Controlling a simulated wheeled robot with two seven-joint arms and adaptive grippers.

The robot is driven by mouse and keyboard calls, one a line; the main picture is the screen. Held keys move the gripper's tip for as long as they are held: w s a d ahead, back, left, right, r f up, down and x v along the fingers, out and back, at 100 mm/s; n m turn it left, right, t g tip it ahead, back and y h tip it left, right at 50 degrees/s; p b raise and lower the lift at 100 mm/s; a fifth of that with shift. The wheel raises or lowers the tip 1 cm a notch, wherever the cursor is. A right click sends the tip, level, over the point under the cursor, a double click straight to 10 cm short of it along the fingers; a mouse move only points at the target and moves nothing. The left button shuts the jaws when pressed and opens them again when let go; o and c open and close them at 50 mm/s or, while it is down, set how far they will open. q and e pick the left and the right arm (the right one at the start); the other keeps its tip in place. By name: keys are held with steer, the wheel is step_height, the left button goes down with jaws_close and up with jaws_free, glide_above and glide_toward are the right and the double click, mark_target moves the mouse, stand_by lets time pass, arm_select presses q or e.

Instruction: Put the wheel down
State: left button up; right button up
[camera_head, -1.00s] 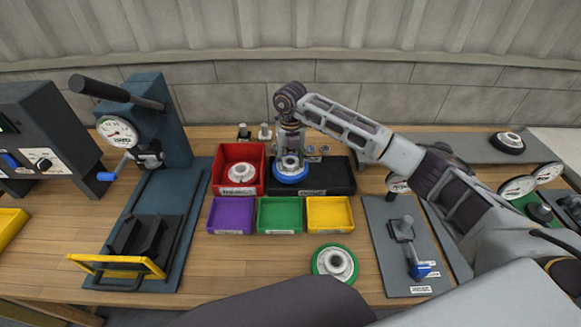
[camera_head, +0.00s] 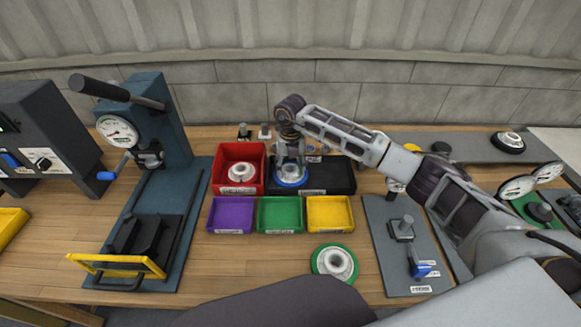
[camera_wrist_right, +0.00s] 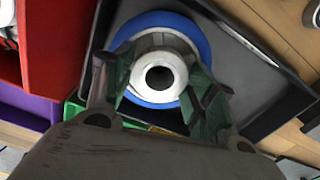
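The blue-rimmed wheel (camera_head: 291,182) with a white hub is at the left end of the black tray (camera_head: 325,188). In the right wrist view the wheel (camera_wrist_right: 199,43) lies flat inside the tray walls (camera_wrist_right: 285,65), low or resting on the floor; I cannot tell if it touches. My right gripper (camera_head: 290,168) points down over it. In the wrist view its green-padded fingers (camera_wrist_right: 160,88) stand on both sides of the white hub and appear shut on it. My left gripper is not in view.
A red bin (camera_head: 221,175) with a white part stands close left of the tray. Purple (camera_head: 231,216), green (camera_head: 279,216) and yellow (camera_head: 329,214) trays sit in front. A green-rimmed wheel (camera_head: 335,262) lies on the bench. A blue press (camera_head: 157,120) stands left.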

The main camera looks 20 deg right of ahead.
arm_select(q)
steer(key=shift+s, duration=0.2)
arm_select(e)
steer(key=shift+o, duration=1.2)
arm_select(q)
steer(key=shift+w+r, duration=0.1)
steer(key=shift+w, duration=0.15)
arm_select(e)
steer(key=shift+r, duration=0.15)
steer(key=shift+r, duration=0.3)
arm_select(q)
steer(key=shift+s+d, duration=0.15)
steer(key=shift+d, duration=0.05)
arm_select(e)
step_height(320, 180, up, 11)
steer(key=shift+r, duration=0.2)
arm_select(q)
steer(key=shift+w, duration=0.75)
